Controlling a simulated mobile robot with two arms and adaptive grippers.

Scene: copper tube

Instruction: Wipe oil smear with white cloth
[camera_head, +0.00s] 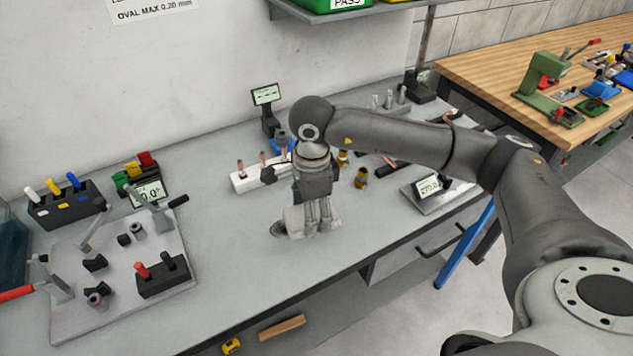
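The white cloth (296,222) is a small pale folded piece at the middle of the grey bench. My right gripper (320,224) comes down on it from above, its fingers close together on the cloth, which they partly cover. The oil smear (277,229) is a dark patch on the bench top. It shows at the left edge of the cloth, and the cloth hides any part beneath it. My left gripper is not in view.
A white block with copper pins (247,181) stands behind the gripper, with brass fittings (361,177) nearby. A metal plate with clamps (70,285) lies at the left. A scale (430,188) stands at the right. The bench between plate and cloth is clear.

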